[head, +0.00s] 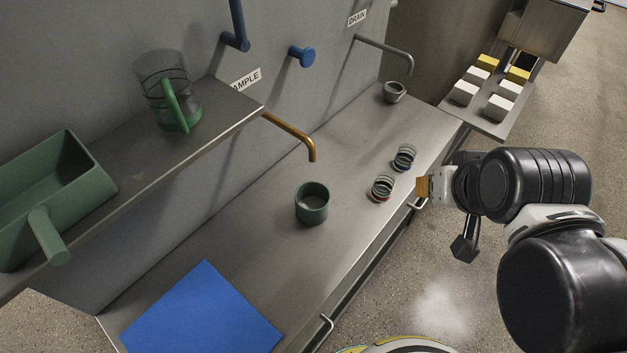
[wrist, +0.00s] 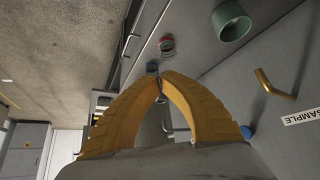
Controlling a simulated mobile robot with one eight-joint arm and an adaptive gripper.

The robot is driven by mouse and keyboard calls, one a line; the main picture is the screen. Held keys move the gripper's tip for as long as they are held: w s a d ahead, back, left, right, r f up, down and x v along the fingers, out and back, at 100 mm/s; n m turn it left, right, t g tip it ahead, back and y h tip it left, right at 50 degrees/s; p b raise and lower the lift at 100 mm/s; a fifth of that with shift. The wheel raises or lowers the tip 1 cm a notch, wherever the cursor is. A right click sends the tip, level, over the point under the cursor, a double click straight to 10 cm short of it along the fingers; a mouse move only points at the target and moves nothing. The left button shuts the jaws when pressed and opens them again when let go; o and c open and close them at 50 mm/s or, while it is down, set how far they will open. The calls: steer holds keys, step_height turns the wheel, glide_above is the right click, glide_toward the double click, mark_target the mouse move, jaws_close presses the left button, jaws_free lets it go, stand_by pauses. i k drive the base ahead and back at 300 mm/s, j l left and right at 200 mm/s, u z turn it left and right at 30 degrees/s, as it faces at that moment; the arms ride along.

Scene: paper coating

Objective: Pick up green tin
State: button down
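The green tin (head: 312,204) is a short, open-topped cylinder standing upright on the steel counter, below the brass spout. In the wrist view the tin (wrist: 231,20) shows at the upper right, partly cut off by the top edge. My gripper (head: 423,187) is to the right of the tin in the head view, by the counter's front edge and apart from the tin. In the wrist view its orange fingers (wrist: 161,78) come together at the tips with nothing seen between them.
Two small ringed jars, one red-based (head: 382,187) and one blue-based (head: 404,157), stand between my gripper and the tin. A brass spout (head: 290,132) overhangs the counter behind the tin. A blue mat (head: 203,312) lies at the near end. A shelf (head: 232,110) holds a jug (head: 170,95) and green scoop (head: 60,195).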

mark_target(312, 198)
steer(key=k, duration=0.9)
